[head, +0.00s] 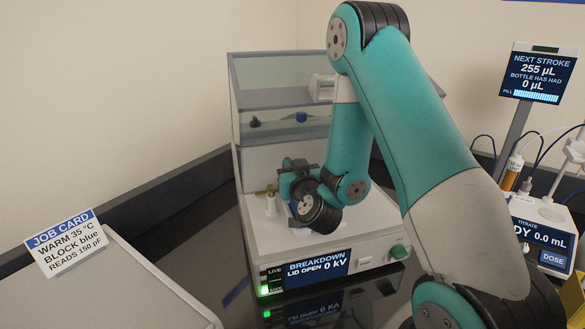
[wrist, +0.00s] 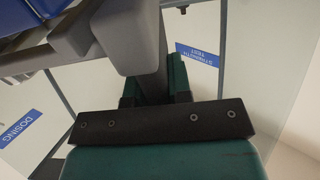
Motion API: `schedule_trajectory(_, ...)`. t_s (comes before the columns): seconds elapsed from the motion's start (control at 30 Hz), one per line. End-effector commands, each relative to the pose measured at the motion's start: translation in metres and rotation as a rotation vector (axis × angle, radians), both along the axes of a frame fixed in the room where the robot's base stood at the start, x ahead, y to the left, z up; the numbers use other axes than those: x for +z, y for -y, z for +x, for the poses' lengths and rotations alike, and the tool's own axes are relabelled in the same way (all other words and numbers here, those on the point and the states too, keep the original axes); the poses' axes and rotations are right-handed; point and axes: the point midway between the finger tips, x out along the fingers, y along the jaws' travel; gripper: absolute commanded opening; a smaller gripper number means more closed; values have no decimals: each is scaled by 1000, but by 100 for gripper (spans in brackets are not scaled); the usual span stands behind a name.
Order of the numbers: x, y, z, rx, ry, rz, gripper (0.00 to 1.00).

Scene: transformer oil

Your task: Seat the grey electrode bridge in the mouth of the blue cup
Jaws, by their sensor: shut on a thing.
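My gripper (wrist: 154,84) is shut on a grey part, which I take for the grey electrode bridge (wrist: 142,32); its stem runs between the two teal fingers in the wrist view. A blue thing (wrist: 22,28), likely the blue cup, shows at the top left of that view, cut off by the edge and partly behind the grey part. I cannot tell whether the two touch or whether the bridge sits in the mouth. In the head view my gripper (head: 287,178) is low over the breakdown tester's deck, and my wrist hides most of what is under it.
The breakdown tester (head: 370,255) reads lid open, 0 kV. Its clear housing (head: 275,75) stands behind my gripper, with a small blue piece (head: 301,117) visible there. A job card (head: 65,242) stands at left. A titration dosing unit (head: 545,225) is at right.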

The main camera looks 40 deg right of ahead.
Motion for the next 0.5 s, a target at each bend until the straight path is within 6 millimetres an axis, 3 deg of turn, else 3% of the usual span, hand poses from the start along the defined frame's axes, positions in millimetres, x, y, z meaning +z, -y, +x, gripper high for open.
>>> schedule_trajectory(0.5, -11, 0, 0, -1, 4, -1, 0)
